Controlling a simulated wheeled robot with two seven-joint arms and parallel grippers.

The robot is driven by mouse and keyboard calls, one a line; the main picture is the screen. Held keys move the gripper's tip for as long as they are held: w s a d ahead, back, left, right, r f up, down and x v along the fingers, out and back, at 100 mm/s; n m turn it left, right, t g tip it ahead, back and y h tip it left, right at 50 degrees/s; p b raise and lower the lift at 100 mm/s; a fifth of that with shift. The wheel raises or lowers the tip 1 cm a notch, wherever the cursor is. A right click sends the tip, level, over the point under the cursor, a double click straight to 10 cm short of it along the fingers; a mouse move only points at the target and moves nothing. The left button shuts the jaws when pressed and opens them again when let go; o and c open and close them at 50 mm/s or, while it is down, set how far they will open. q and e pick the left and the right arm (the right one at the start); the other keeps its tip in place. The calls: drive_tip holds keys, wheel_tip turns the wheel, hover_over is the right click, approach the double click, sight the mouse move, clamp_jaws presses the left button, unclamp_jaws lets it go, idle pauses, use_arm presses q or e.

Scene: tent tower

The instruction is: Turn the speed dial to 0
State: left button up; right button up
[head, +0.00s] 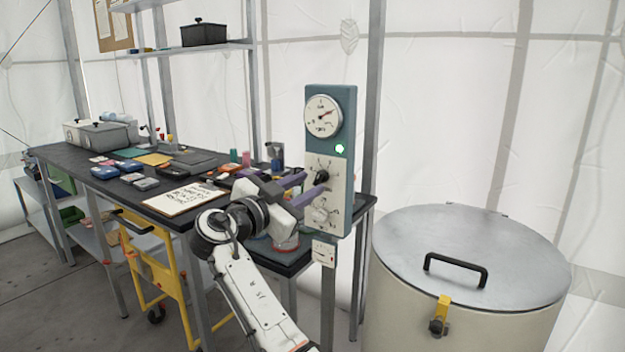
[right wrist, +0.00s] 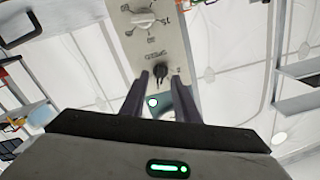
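The teal control panel (head: 347,110) stands at the bench's right end. On its pale plate is a small black dial (head: 321,176), with lettering beside it that looks like SPEED, upside down in the right wrist view. A white knob (head: 320,212) with numbers around it sits below the black dial. My right gripper (head: 312,184) points at the plate with its purple fingers apart. In the right wrist view the black dial (right wrist: 160,72) shows between the fingertips (right wrist: 161,80); I cannot tell whether they touch it. The dial's exact setting is too small to read. My left gripper is out of view.
A round gauge (head: 323,116) with a red needle and a lit green lamp (head: 339,148) are higher on the panel. The bench (head: 170,222) holds a clipboard (head: 185,198) and many small items. A lidded drum (head: 470,260) stands at the right.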

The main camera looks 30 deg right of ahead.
sight(316, 180)
drive_tip(key=x, duration=0.2)
drive_tip(key=shift+w+d, duration=0.1)
drive_tip(key=shift+d, duration=0.1)
drive_tip(key=shift+w+d, duration=0.1)
drive_tip(key=shift+d, duration=0.2)
drive_tip(key=shift+w+d, duration=0.15)
clamp_jaws()
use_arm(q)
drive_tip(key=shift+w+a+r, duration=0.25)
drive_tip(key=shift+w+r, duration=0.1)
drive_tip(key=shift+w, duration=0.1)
